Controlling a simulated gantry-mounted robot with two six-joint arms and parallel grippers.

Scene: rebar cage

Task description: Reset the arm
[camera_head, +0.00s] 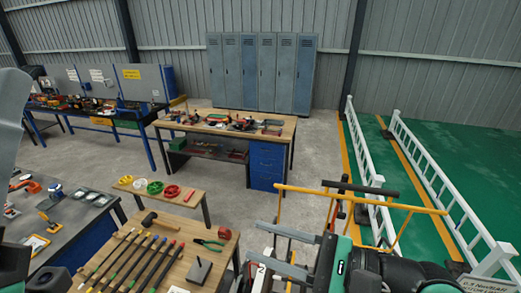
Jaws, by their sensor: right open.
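My right arm (345,262) comes in from the bottom right, with a teal and black body. Its right gripper (254,243) has two grey bar-like fingers that point left and stand apart. I see nothing between them. The gripper is beside the right edge of the front wooden table (225,262). At the left edge a pale grey shape and a dark shape are cut off by the frame. They may be parts of my left arm, but no left fingers show.
Marker-like rods (130,262), a hammer (160,222) and green-handled pliers (209,244) lie on the front table. A yellow bar frame (360,198) stands close behind my right arm. White railings (365,165) line the green floor. Grey floor is open mid-picture.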

